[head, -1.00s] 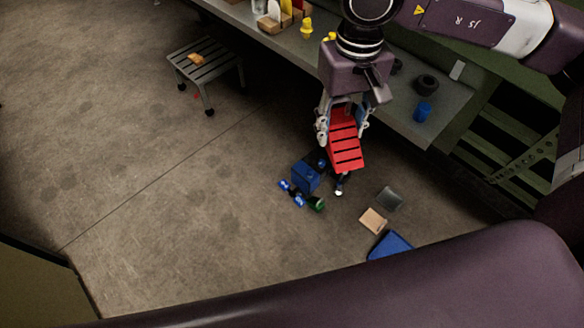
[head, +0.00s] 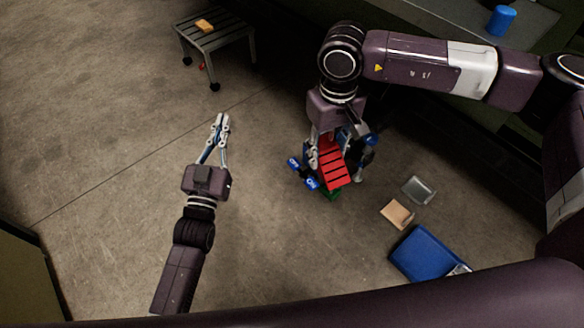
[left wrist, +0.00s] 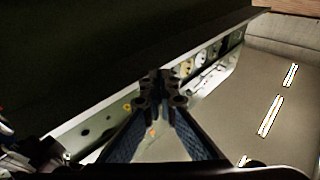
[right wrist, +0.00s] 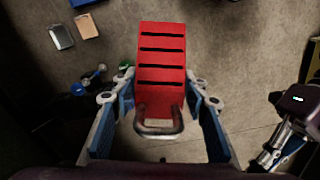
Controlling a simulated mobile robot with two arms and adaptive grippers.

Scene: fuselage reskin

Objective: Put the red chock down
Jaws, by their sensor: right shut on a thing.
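The red chock (head: 334,168), a slatted wedge with black grooves, hangs tilted from my right gripper (head: 331,152) over the floor in the head view. In the right wrist view the chock (right wrist: 161,65) sits between the two fingers, with a grey metal handle at its near end. The right gripper is shut on it. I cannot tell whether its lower end touches the things below. My left gripper (head: 221,122) is empty, its fingertips together, over bare floor left of the chock. The left wrist view shows these fingertips (left wrist: 160,92) too.
Small blue and green items (head: 303,175) lie beside and partly under the chock. A blue case (head: 428,253), a tan block (head: 397,213) and a grey tray (head: 417,190) lie to the right. A slatted stool (head: 215,33) stands at the back left. The left floor is clear.

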